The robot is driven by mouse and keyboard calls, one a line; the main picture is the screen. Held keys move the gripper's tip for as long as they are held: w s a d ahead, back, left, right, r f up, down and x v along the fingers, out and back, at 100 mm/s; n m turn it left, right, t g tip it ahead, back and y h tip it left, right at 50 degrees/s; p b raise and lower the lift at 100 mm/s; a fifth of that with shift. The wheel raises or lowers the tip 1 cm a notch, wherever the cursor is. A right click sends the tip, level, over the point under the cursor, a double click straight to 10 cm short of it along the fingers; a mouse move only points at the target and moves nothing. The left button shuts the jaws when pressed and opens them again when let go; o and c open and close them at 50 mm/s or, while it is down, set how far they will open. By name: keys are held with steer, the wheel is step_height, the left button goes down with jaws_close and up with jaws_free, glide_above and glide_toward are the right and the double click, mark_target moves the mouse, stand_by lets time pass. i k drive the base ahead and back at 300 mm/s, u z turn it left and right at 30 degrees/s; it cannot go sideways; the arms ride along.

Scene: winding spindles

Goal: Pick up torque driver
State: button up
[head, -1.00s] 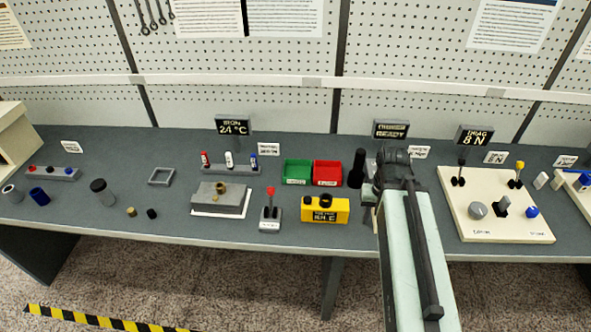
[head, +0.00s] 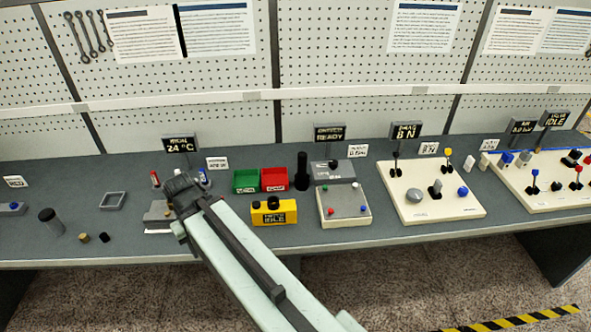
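A black upright tool with a narrower top (head: 302,172) stands just right of the red bin in the head view. It looks like the torque driver, but I can read no label on it. The end of my arm with my gripper (head: 179,190) is well to the left of it, over the grey block fixture. The fingers are hidden or too dark to make out, so I cannot tell whether they are open or hold anything.
A green bin (head: 245,181) and red bin (head: 274,179) stand beside the tool. A yellow box (head: 274,213) is in front of them. A grey-lidded box (head: 335,173) and white panel (head: 343,206) are to the right. The bench front left has small loose parts.

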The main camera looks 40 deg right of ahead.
mark_target(302, 156)
steer(key=u, duration=0.1)
steer(key=i, duration=1)
steer(key=z, duration=0.1)
